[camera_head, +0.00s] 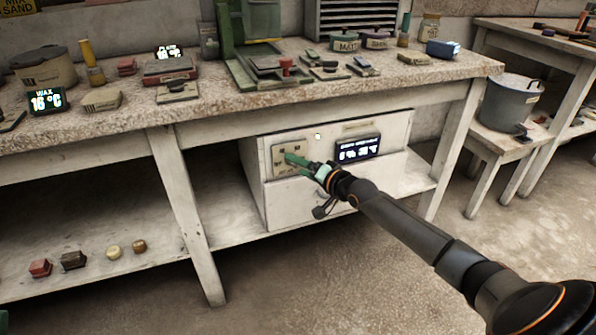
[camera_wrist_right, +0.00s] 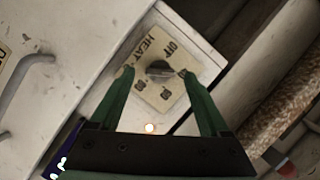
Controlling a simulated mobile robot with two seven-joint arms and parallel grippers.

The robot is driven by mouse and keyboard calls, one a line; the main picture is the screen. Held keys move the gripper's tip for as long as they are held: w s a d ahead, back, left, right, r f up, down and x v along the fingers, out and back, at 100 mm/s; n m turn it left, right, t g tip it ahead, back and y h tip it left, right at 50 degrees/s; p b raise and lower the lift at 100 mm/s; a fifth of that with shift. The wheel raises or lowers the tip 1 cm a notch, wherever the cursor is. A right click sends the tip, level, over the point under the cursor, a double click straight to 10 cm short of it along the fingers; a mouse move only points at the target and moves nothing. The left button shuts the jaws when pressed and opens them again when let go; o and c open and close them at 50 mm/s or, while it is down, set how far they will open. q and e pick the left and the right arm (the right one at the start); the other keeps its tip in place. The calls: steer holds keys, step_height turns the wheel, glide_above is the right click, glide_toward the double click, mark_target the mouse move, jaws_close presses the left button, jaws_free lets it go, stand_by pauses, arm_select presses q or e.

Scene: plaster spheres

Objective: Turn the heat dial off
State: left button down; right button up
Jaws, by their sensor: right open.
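The heat dial (camera_wrist_right: 158,70) is a dark round knob on a cream plate marked HEAT and OFF, with smaller marks that I cannot read well. I cannot tell for sure which mark it points at. In the head view its plate (camera_head: 278,163) is on the front of a white cabinet, and the green fingers cover the knob. My right gripper (camera_wrist_right: 157,75) is open, with one green finger on each side of the dial; I cannot tell whether they touch it. It also shows in the head view (camera_head: 292,160). Only a green sliver, possibly my left gripper, shows at the lower left corner.
The white cabinet (camera_head: 290,205) stands on the shelf under the workbench (camera_head: 230,108). A lit display (camera_head: 357,149) is right of the dial, and a small light (camera_head: 318,136) is above it. The bench leg (camera_head: 187,215) stands left of the cabinet. The floor in front is clear.

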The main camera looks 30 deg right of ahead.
steer(key=shift+w+f, duration=0.1)
steer(key=shift+w, duration=0.45)
jaws_close()
stand_by(0.4)
